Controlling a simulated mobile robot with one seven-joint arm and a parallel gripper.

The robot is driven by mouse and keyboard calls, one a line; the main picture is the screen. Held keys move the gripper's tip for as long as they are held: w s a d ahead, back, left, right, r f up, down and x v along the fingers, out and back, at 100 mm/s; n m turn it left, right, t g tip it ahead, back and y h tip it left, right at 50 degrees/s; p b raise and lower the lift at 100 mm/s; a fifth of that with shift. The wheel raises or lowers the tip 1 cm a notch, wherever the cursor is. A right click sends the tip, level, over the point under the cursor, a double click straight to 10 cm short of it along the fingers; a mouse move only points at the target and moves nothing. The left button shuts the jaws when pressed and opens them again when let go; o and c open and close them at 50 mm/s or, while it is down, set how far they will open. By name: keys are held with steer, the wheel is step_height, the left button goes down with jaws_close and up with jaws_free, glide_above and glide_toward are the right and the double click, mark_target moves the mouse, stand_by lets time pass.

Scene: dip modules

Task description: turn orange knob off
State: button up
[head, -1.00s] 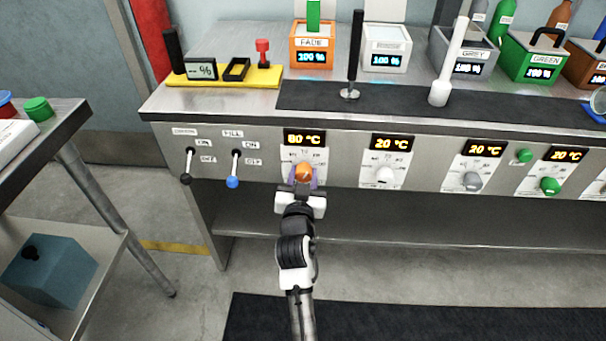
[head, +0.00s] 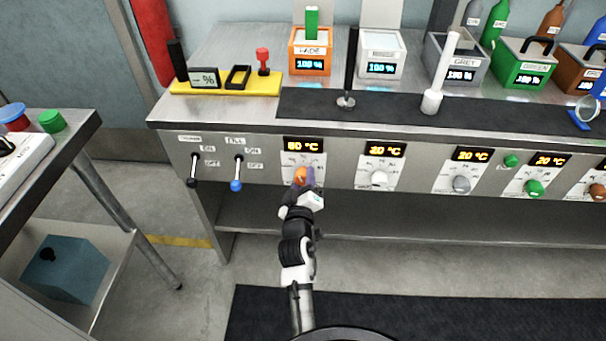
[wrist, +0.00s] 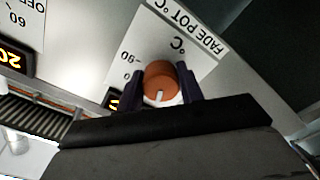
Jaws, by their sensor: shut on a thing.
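The orange knob (head: 301,175) sits on the front panel of the steel bench, below a display (head: 303,145) that reads about 80 °C. My gripper (head: 306,182) is at the knob, its purple fingers on either side of it. In the wrist view the knob (wrist: 160,82) lies between the two dark fingers (wrist: 172,92), with a white pointer mark on its face. The gripper is shut on the knob and appears rolled.
To the right on the panel are a white knob (head: 379,178), a grey knob (head: 461,184) and a green knob (head: 534,188), each under a 20 °C display. Two levers, black (head: 193,182) and blue (head: 236,184), are at the left. A side table (head: 70,140) stands at far left.

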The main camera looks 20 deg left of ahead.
steer(key=n+p, duration=0.1)
steer(key=n, duration=0.1)
steer(key=n+p, duration=0.1)
steer(key=n, duration=0.1)
steer(key=n+p, duration=0.2)
steer(key=shift+r, duration=0.35)
steer(key=n+p, duration=0.2)
steer(key=n, duration=0.3)
steer(key=shift+n, duration=0.4)
steer(key=o, duration=1)
steer(key=shift+f, duration=0.15)
steer(key=shift+s, duration=0.1)
